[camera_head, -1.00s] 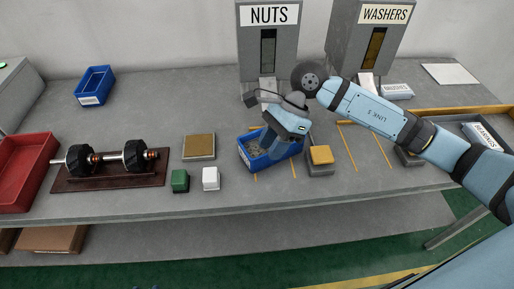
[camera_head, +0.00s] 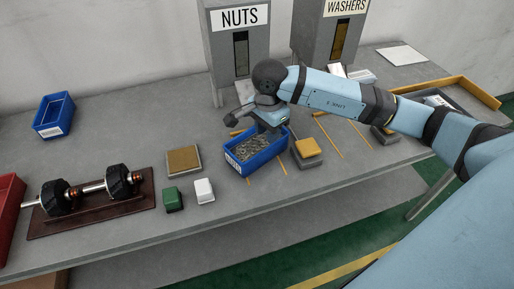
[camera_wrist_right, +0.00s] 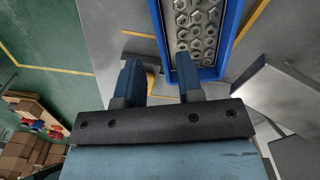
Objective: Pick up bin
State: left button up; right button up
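A blue bin (camera_head: 236,163) filled with metal nuts stands on the grey table, left of the yellow-topped block. In the right wrist view, the bin's blue rim (camera_wrist_right: 161,30) and the nuts show at the top. My right gripper (camera_head: 272,122) is at the bin's back right edge. Whether a finger touches the wall, I cannot tell. A second blue bin (camera_head: 54,131), which looks empty, stands at the far left. My left gripper is not in view.
The NUTS dispenser (camera_head: 224,56) and WASHERS dispenser (camera_head: 314,42) stand behind the bin. The yellow-topped block (camera_head: 308,148) is close on its right. Green (camera_head: 173,199) and white (camera_head: 204,191) blocks and a rotor on a stand (camera_head: 140,200) lie left. Table between the left bin and NUTS is clear.

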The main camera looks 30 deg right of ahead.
aim_at(267, 148)
jog(key=shift+d+f+p, duration=0.15)
jog(key=shift+f+p, duration=0.4)
jog(key=shift+f, duration=2.95)
grip_shut()
